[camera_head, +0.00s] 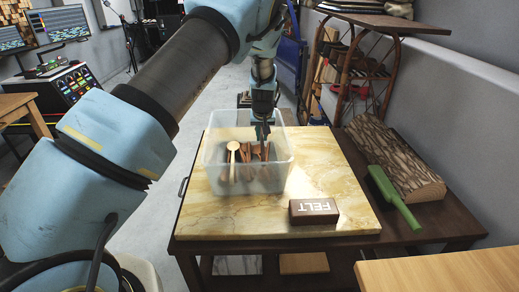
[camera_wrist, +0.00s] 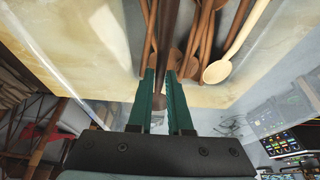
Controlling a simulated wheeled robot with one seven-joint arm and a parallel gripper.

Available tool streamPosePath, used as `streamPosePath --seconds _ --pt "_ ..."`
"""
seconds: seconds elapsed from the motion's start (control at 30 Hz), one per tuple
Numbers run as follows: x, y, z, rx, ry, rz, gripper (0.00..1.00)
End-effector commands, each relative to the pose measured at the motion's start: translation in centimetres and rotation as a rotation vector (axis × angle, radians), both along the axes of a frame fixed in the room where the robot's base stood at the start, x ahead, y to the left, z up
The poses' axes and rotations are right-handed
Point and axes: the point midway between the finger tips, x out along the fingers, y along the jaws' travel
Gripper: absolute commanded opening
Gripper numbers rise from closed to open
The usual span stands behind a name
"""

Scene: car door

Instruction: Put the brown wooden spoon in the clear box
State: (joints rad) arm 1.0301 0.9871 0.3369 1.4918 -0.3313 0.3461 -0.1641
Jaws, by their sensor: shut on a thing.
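The clear box (camera_head: 275,180) stands on the marble-topped table; its translucent wall also shows in the wrist view (camera_wrist: 268,105). Several wooden spoons are inside, one of them pale (camera_head: 233,160), which also shows in the wrist view (camera_wrist: 217,72). My gripper (camera_head: 262,138) is over the box, pointing down, with its fingertips around rim height. In the wrist view its green fingers (camera_wrist: 161,80) are shut on a dark brown wooden spoon (camera_wrist: 168,35), whose round end shows between them. The spoon's far end runs out of the wrist picture, so I cannot tell whether it touches the other spoons.
A dark FELT block (camera_head: 314,211) lies on the marble top (camera_head: 345,190), in front of the box to the right. A shelf rack (camera_head: 345,80) stands behind. The marble right of the box is clear.

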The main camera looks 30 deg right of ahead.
Motion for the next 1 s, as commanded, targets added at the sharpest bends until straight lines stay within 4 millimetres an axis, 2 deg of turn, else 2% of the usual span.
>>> streamPosePath --seconds 0.17,0.4,0.83,0.87,1.0 --pt "0.0 0.0 -1.5 -0.001 0.0 0.0 0.0" --pt "0.0 0.0 -4.8 0.001 0.001 -0.001 0.0" --pt "0.0 -0.1 -5.9 -0.001 -0.001 0.0 0.0" --pt "0.0 -0.1 -5.7 -0.001 -0.001 0.0 0.21" --pt "0.0 0.0 -5.7 -0.001 -0.001 0.0 0.37"
